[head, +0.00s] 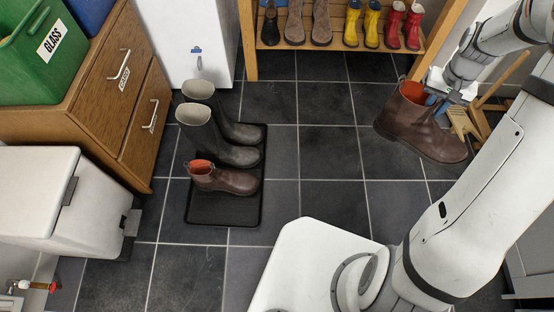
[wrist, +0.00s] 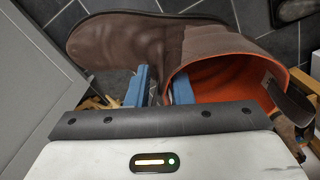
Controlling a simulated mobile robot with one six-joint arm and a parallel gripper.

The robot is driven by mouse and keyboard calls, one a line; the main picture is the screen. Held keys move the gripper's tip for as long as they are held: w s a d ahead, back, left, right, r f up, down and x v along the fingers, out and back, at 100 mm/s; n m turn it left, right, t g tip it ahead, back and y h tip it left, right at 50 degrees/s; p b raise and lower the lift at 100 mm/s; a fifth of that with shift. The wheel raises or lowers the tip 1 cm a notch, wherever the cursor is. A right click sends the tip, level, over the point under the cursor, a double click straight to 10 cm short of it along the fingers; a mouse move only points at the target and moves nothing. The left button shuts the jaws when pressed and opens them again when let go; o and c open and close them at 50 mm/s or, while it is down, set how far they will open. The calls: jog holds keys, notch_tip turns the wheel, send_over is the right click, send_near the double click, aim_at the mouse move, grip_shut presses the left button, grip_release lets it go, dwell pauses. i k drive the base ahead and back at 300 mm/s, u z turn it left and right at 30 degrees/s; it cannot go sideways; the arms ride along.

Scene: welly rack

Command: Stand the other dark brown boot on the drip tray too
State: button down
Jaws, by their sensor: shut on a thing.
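My gripper (head: 440,95) is shut on a dark brown boot (head: 422,130) with an orange lining, held up in the air at the right of the head view. In the wrist view the blue fingers (wrist: 163,88) grip the boot's (wrist: 120,45) shaft wall at the opening, one finger inside it. The other dark brown boot (head: 225,180) stands upright on the black drip tray (head: 225,210), toe to the right. Two grey-brown wellies (head: 215,140) stand behind it on the same tray. The front strip of the tray is bare.
A wooden rack (head: 340,65) at the back holds small boots, including yellow and red pairs. A wooden cabinet (head: 110,85) and a white bin (head: 70,200) stand at the left. Wooden things (head: 475,120) stand behind the held boot. Tiled floor between tray and boot is clear.

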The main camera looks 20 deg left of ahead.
aim_at(224, 209)
jog(key=u, duration=1.15)
jog(key=i, duration=0.1)
jog(key=z, duration=2.45)
jog(key=k, duration=2.2)
jog(key=u, duration=1)
jog(key=i, duration=0.55)
